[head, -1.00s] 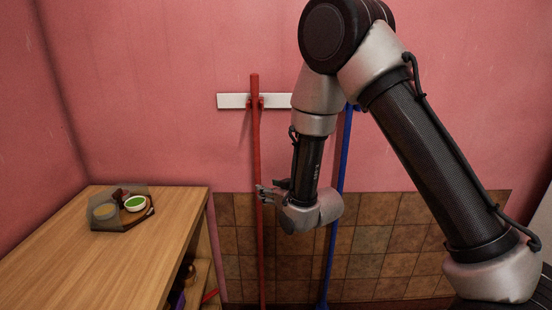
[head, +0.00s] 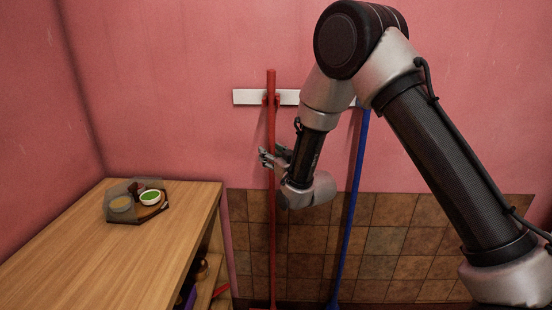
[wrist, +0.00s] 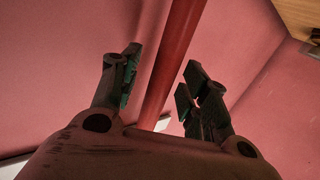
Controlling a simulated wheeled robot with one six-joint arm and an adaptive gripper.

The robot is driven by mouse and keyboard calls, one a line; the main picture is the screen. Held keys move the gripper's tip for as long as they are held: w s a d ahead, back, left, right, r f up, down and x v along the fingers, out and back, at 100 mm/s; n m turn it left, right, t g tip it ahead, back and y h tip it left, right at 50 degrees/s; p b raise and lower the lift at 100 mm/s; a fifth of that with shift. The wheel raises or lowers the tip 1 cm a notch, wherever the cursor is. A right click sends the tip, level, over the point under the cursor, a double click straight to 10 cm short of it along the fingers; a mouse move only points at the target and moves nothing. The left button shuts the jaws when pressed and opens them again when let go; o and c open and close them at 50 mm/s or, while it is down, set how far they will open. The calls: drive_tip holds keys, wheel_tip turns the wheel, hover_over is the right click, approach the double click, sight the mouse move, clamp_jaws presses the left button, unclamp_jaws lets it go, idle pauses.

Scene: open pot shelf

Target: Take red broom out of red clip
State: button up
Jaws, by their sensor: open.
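The red broom (head: 271,215) hangs upright against the wall, its handle in the red clip (head: 266,99) on a white rail. My gripper (head: 268,158) is open at the handle, below the clip. In the wrist view, the red broom's handle (wrist: 172,60) passes between the two spread fingers of my gripper (wrist: 158,88), and a gap shows on the side of each finger. The broom's lower end is at the bottom edge of the head view.
A blue broom (head: 355,190) hangs to the right, partly behind my arm. The white rail (head: 288,97) runs along the pink wall. A wooden shelf (head: 75,255) stands at left, with a tray of small bowls (head: 136,201) on top.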

sight(273, 147)
clamp_jaws()
drive_tip(key=c, duration=0.6)
unclamp_jaws()
clamp_jaws()
drive_tip(key=shift+r, duration=0.15)
drive_tip(key=shift+r, duration=1.35)
drive_tip(key=shift+s, duration=0.1)
drive_tip(key=s+r, duration=0.2)
drive_tip(key=s, duration=0.9)
drive_tip(key=shift+s+a, duration=0.2)
drive_tip(key=shift+s, duration=0.2)
